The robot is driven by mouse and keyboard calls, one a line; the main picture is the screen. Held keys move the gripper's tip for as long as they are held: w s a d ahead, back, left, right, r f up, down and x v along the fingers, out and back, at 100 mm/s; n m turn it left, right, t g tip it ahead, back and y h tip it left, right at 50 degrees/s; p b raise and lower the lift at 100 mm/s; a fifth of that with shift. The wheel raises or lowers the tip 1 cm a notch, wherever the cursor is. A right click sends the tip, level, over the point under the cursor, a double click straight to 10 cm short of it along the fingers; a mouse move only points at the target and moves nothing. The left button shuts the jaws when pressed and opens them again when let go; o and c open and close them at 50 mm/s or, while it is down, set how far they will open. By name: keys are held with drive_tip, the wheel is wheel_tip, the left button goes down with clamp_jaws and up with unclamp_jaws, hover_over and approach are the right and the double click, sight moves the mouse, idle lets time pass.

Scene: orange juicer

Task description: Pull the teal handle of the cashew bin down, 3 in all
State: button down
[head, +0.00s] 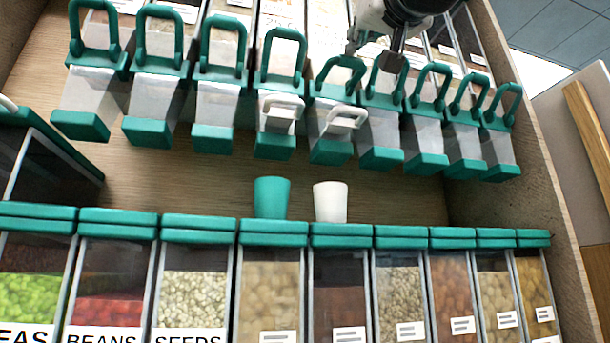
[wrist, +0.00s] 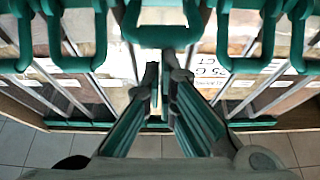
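A row of clear dispenser bins with teal loop handles hangs across the top of the head view. No readable label there tells me which is the cashew bin. My gripper (head: 374,52) is at the upper right of centre, near the fifth teal handle (head: 340,66) and the sixth teal handle (head: 397,90). Its dark fingers are apart, with nothing visibly held. In the wrist view, the two fingers (wrist: 163,72) point toward a teal handle bar (wrist: 163,38) at the top centre. Whether they touch it is unclear.
A teal cup (head: 272,198) and a white cup (head: 330,202) stand on the wooden shelf below. White loops (head: 347,117) show in front of two middle dispensers. A lower row of teal-lidded bins (head: 200,228) runs along the front. A wooden side panel (head: 520,110) bounds the right.

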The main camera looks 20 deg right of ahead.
drive_tip(key=shift+w+f, duration=0.15)
wheel_tip(320, 180, up, 4)
drive_tip(key=s+p, duration=0.2)
drive_tip(key=p, duration=0.2)
drive_tip(key=f+b+v, duration=0.1)
drive_tip(key=b+v, duration=0.1)
drive_tip(key=v, duration=0.7)
drive_tip(key=shift+w+b, duration=0.2)
drive_tip(key=shift+b, duration=0.15)
idle(0.5)
